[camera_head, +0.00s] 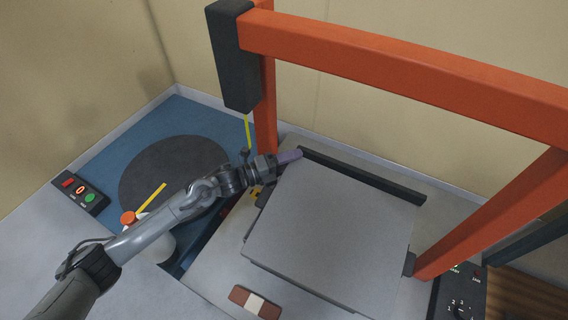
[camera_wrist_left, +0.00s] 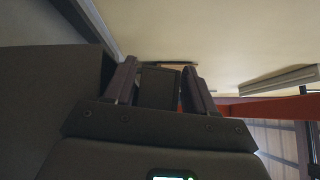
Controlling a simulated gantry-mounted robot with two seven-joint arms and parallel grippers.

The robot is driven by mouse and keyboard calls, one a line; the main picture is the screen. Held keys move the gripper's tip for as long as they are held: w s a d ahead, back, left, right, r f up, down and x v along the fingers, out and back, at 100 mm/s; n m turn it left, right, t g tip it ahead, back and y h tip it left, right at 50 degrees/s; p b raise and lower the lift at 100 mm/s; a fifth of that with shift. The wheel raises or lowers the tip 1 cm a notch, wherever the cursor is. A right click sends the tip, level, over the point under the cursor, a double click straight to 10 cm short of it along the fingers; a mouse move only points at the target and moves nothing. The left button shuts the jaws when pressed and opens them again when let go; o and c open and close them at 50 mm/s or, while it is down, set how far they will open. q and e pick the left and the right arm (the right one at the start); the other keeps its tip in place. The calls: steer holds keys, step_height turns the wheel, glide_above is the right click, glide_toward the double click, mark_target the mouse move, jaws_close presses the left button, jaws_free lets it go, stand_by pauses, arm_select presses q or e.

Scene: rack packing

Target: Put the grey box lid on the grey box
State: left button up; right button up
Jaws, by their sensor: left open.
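A broad flat grey panel, which looks like the grey box lid (camera_head: 330,240), lies in the middle of the head view. It covers most of what is beneath it, so the grey box is largely hidden; a darker edge shows along the panel's near side. I cannot tell how closely lid and box fit. My left gripper (camera_head: 290,157) is at the panel's far left corner, beside the end of a black bar. In the left wrist view its two fingers (camera_wrist_left: 160,88) stand apart, with a dark block seen between them. My right gripper is not in view.
An orange frame (camera_head: 400,72) with a dark post (camera_head: 235,60) rises behind and to the right. A black bar (camera_head: 360,175) runs along the panel's far side. A blue surface with a dark disc (camera_head: 165,165) lies left. Button panels (camera_head: 80,190) and dials (camera_head: 460,295) stand at the sides.

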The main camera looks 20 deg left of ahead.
arm_select(q)
steer(key=shift+d, duration=0.1)
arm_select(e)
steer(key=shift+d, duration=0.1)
arm_select(q)
steer(key=c, duration=0.9)
steer(key=shift+w, duration=0.1)
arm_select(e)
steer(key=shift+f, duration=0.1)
arm_select(q)
steer(key=shift+w+a+b, duration=0.55)
steer(key=shift+w+a, duration=0.65)
steer(key=shift+a, duration=0.25)
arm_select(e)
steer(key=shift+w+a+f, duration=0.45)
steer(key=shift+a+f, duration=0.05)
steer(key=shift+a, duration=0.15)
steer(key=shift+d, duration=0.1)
